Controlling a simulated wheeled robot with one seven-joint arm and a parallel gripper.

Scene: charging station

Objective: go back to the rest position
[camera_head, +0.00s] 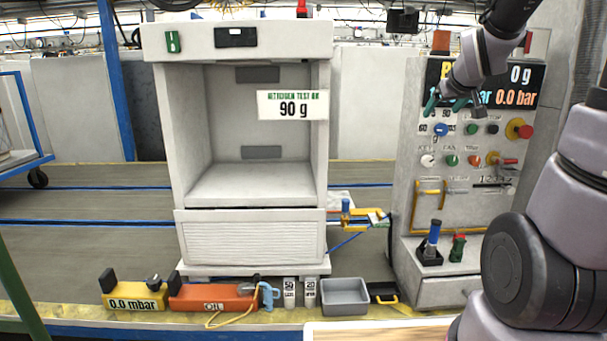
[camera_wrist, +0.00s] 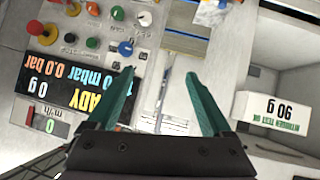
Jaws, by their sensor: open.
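My gripper (camera_head: 446,103) is raised in front of the control panel (camera_head: 440,195) on the right, near the left end of its display (camera_head: 512,85). Its two teal fingers are spread apart with nothing between them. In the wrist view my gripper (camera_wrist: 159,75) is also open and empty. That view shows the panel upside down, with its knobs and display on the left. My arm comes in from the right side of the head view and hides part of the panel's right side.
A white open-fronted cabinet (camera_head: 250,198) with a "90 g" sign (camera_head: 293,105) stands left of the panel. On the floor ledge are a yellow gauge unit (camera_head: 135,302), an orange oil unit (camera_head: 212,305) and a grey bin (camera_head: 345,300).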

